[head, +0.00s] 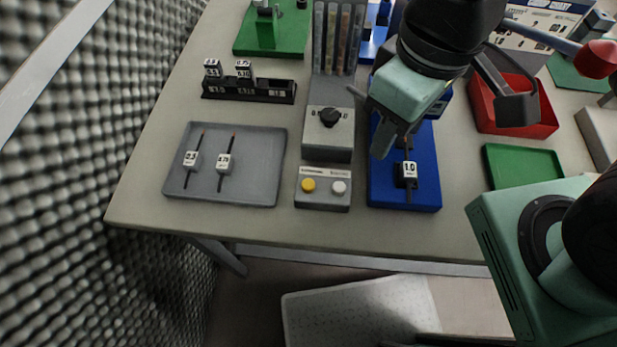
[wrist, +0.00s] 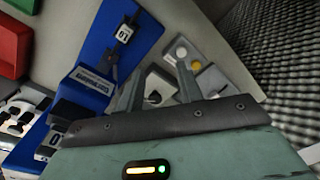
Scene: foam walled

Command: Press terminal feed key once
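A small grey key box (head: 323,202) stands near the front edge of the table. It carries a yellow round key (head: 308,185) on the left and a white round key (head: 339,187) on the right; the print above them is too small to read. In the wrist view the white key (wrist: 181,52) and yellow key (wrist: 196,67) show just beyond the fingers. My gripper (head: 366,122) is above and behind the box, over the dial unit and blue fixture. Its fingers (wrist: 160,68) are apart with nothing between them. It appears clear of both keys.
Behind the key box is a grey unit with a black dial (head: 330,117). To its right is a blue fixture (head: 420,199) with a 1.0 block. To its left is a grey tray (head: 255,185) holding two tagged rods. A red bin (head: 540,128) stands farther right.

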